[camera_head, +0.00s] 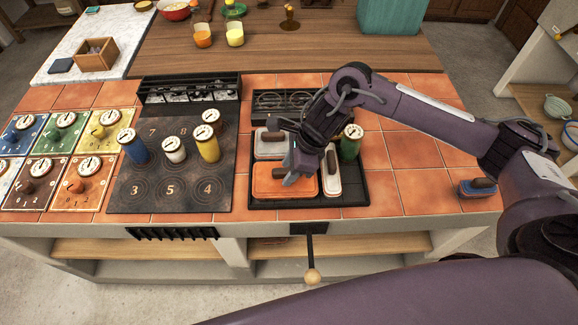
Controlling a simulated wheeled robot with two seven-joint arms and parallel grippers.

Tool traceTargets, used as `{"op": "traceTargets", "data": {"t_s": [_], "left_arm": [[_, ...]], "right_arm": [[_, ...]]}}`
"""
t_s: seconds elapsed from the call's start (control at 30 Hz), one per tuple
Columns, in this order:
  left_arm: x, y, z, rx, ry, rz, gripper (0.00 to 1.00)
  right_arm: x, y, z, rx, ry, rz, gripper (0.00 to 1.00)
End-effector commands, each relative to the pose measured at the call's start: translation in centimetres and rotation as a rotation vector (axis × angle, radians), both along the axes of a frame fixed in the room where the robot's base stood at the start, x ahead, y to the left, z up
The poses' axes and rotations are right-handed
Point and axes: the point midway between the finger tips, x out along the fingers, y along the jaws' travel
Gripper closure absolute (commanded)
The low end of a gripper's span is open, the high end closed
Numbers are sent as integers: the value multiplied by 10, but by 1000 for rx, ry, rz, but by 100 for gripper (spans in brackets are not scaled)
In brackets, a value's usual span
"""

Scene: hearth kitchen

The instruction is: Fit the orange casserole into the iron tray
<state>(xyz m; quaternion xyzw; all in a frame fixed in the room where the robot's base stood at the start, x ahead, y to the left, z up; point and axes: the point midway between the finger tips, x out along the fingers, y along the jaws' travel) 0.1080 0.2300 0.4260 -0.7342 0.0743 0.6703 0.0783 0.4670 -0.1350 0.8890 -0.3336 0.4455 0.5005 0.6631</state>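My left gripper is not in view.
A green canister (350,147) stands at the tray's back right. A blue casserole (477,189) sits on the orange tiles at far right. Left of the tray, a dark hob (172,190) holds several dial-topped canisters. A wooden-knobbed lever (312,272) hangs in front.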

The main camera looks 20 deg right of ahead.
Motion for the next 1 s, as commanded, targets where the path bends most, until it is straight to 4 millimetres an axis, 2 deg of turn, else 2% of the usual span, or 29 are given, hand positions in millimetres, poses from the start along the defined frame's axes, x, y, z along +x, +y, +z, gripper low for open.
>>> {"op": "traceTargets", "data": {"t_s": [0.27, 0.5, 0.7, 1.0], "left_arm": [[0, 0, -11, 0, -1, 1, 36], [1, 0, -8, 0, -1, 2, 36], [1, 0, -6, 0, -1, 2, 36], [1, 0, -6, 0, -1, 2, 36]], "right_arm": [[-4, -22, 52, -1, -10, -1, 60], [-8, -38, 96, -3, -9, -2, 60], [-11, -43, 109, 0, -4, -2, 60], [-12, -43, 109, 0, -2, -1, 60]]}}
